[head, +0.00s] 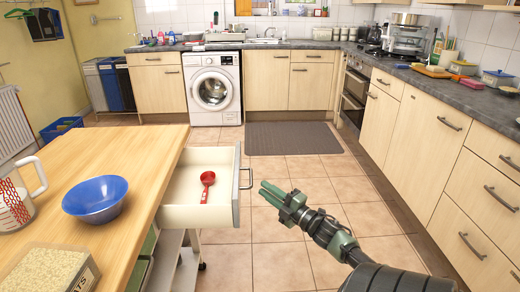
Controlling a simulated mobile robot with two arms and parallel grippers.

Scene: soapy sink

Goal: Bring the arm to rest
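My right arm comes in from the lower right, and its green and dark grey gripper (266,191) points left over the tiled floor. It is just right of the open drawer's handle, with a small gap showing in the picture. Nothing shows between its fingers; whether they are apart or closed is unclear at this size. The white drawer (178,217) is pulled out from the wooden-topped table (118,152), with a red scoop (207,182) lying inside. My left gripper is not in view.
A blue bowl (96,196), a measuring jug (16,205) and a box of grain (48,272) stand on the table. Cabinets (425,140) line the right side. A washing machine (213,90) and grey mat (292,138) are farther back. The tiled floor between is clear.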

